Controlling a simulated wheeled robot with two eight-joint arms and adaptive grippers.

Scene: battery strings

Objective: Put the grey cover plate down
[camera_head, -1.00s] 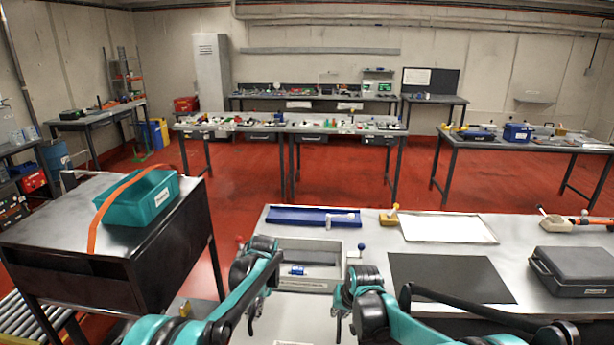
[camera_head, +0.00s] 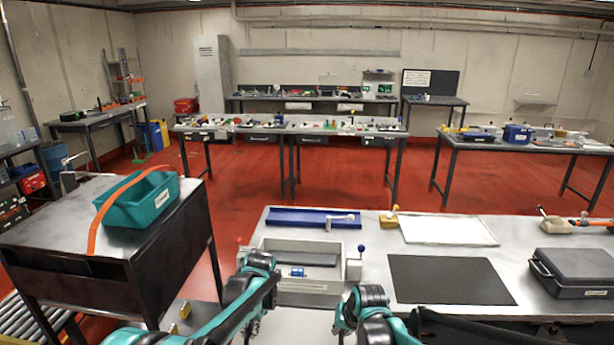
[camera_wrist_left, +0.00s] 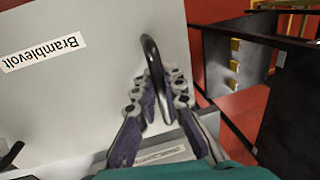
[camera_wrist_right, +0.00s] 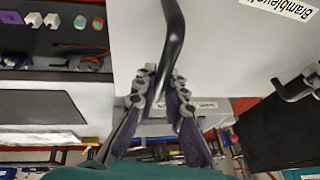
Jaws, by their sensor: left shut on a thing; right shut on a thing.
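The grey cover plate (camera_head: 290,325) is at the bottom of the head view, between my two grippers. In the left wrist view the plate (camera_wrist_left: 85,100) carries a "Bramblevolt" label (camera_wrist_left: 45,52). My left gripper (camera_wrist_left: 160,88) is shut on one black bar handle (camera_wrist_left: 152,55) of the plate. My right gripper (camera_wrist_right: 162,85) is shut on another black handle (camera_wrist_right: 174,35) of the plate (camera_wrist_right: 235,60). The plate's near side is cut off in the head view. I cannot tell whether its underside touches anything.
An open grey box (camera_head: 315,286) with a blue part (camera_head: 297,271) inside stands beyond the plate. The bench holds a blue tray (camera_head: 285,217), a black mat (camera_head: 450,280), a white tray (camera_head: 450,231) and a dark case (camera_head: 575,270). A cart with a teal bin (camera_head: 140,203) stands left.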

